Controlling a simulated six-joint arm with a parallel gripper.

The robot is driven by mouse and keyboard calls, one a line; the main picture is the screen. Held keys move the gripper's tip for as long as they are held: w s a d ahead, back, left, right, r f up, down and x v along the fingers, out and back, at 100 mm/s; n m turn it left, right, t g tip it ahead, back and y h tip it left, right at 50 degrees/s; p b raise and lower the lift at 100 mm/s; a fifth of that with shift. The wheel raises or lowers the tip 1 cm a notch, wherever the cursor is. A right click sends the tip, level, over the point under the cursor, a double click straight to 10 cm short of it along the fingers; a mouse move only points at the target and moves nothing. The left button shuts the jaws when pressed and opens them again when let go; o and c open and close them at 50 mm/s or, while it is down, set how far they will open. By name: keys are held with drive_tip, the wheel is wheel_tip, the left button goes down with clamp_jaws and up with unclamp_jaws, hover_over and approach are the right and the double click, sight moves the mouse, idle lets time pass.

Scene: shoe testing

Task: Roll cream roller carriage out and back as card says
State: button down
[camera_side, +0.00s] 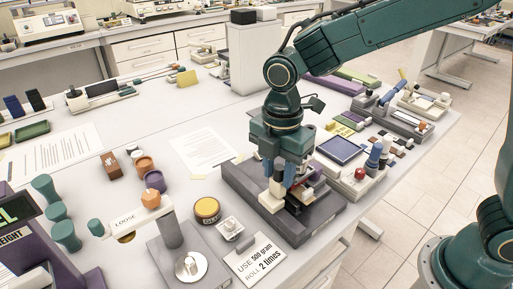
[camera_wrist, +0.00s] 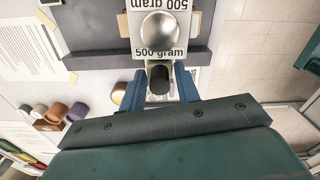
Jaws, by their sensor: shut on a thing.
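My gripper (camera_side: 284,176) points down over a dark grey track bed (camera_side: 240,185) in the side view. In the wrist view its blue fingers (camera_wrist: 159,88) are shut on the dark handle (camera_wrist: 159,78) of the cream roller carriage (camera_wrist: 160,52). The carriage also shows in the side view (camera_side: 271,201), on the bed and partly hidden by my gripper. A shiny round weight (camera_wrist: 160,30) sits on the carriage, between "500 gram" labels. The card (camera_side: 256,258) in front of the bed reads "USE 500 gram" and "ROLL 2 times". The roller itself is hidden.
A yellow-lidded tin (camera_side: 207,210) and a small white switch box (camera_side: 230,228) stand left of the bed. A red-buttoned device (camera_side: 360,174) and a blue pad (camera_side: 340,149) are close on the right.

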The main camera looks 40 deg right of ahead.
drive_tip(key=w, duration=1.3)
drive_tip(key=shift+w, duration=0.25)
drive_tip(key=c, duration=1.3)
unclamp_jaws()
drive_tip(key=shift+r, duration=0.15)
wheel_tip(320, 180, up, 14)
drive_tip(key=shift+f, duration=0.2)
